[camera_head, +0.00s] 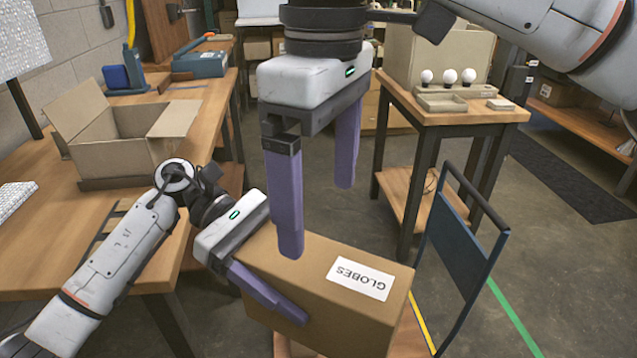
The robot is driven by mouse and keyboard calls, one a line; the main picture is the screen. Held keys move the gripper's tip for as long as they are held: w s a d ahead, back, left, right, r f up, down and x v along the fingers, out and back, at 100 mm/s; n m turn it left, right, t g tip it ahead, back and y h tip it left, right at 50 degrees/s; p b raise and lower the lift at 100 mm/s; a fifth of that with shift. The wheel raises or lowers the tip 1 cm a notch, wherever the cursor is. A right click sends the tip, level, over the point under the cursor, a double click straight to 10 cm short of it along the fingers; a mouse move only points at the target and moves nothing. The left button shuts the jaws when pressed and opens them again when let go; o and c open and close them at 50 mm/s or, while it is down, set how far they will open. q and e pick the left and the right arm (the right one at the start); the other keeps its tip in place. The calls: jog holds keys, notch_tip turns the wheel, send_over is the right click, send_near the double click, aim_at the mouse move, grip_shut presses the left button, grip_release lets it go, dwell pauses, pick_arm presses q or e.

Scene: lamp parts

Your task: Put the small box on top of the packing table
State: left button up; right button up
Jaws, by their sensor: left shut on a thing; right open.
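A brown cardboard box with a white "GLOBES" label (335,285), likely the small box, is at the lower middle. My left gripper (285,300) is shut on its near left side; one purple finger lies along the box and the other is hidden. I cannot tell whether the box rests on the cart below it or is lifted. My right gripper (318,218) is open and empty, pointing down above the box's far left part. A long wooden table (50,250), perhaps the packing table, stands at left with an open carton (115,150) on it.
A blue-handled cart (462,235) stands right of the box. A wooden table (500,115) at back right bears globe bulbs (448,77), a tray and a large carton (445,50). A blue tool case (200,63) lies on the left table's far end.

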aim_at(320, 263)
pick_arm(q)
jog(key=shift+r, duration=0.15)
pick_arm(e)
notch_tip(320, 263, down, 11)
jog(key=shift+f, duration=0.1)
jog(key=c, duration=1.6)
pick_arm(q)
jog(key=o, duration=1.4)
pick_arm(e)
jog(key=shift+c, duration=1.1)
pick_arm(q)
jog(key=o, duration=0.4)
jog(key=shift+o, duration=0.2)
